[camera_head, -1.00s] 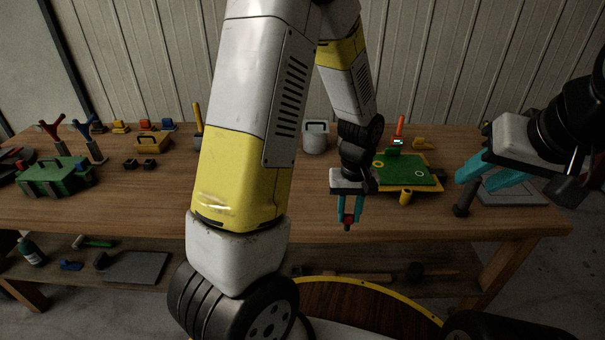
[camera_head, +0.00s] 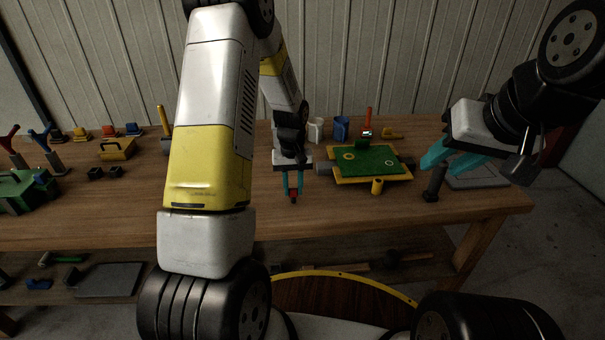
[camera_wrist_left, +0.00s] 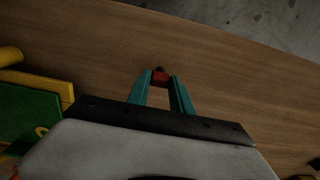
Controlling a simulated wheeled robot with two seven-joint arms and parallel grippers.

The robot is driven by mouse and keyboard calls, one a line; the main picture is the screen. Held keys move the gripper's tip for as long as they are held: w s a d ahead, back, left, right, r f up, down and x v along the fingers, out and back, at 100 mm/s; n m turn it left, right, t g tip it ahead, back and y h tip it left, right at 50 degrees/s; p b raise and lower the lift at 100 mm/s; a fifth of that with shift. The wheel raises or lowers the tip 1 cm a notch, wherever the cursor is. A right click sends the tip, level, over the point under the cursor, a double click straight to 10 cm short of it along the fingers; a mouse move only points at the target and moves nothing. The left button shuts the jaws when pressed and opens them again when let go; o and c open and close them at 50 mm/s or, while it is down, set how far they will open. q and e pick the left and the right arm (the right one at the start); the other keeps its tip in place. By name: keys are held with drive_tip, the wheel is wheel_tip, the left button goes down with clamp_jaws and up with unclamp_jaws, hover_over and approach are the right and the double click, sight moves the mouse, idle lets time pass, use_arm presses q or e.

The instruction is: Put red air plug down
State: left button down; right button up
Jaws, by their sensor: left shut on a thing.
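My left gripper (camera_head: 293,190) is shut on the red air plug (camera_head: 293,196), a small red piece with a dark tip. The plug also shows between the teal fingertips in the left wrist view (camera_wrist_left: 160,77), over bare wood of the workbench (camera_wrist_left: 230,75). In the head view the gripper points down near the bench's front part, left of the green board. Whether the plug touches the wood I cannot tell. My right gripper (camera_head: 448,162) is at the right, above the bench, with its teal fingers apart and nothing seen between them.
A green board with a yellow frame (camera_head: 373,160) lies right of my left gripper, with a yellow cylinder (camera_head: 377,186) at its front. A dark upright tool (camera_head: 434,184) and a grey plate (camera_head: 476,177) are under my right gripper. A blue cup (camera_head: 341,128) stands behind.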

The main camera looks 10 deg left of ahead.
use_arm(q)
drive_tip(key=shift+f, duration=0.25)
drive_tip(key=shift+f, duration=0.1)
drive_tip(key=c, duration=1.1)
unclamp_jaws()
drive_tip(key=shift+c, duration=0.2)
wheel_tip(320, 180, up, 11)
wheel_tip(320, 180, up, 9)
drive_tip(key=t, duration=0.1)
hover_over(293, 189)
drive_tip(key=s, duration=0.5)
drive_tip(key=s+d+r+m+t+h, duration=0.1)
drive_tip(key=s+r+m+t, duration=0.1)
drive_tip(key=s+r, duration=0.3)
drive_tip(key=s+d+r+m+t+h, duration=0.1)
drive_tip(key=s+r+t, duration=0.2)
drive_tip(key=s, duration=1.1)
wheel_tip(293, 189, up, 3)
drive_tip(key=shift+s+d+f+m, duration=0.1)
drive_tip(key=shift+s+d+m, duration=0.1)
drive_tip(key=shift+m, duration=0.2)
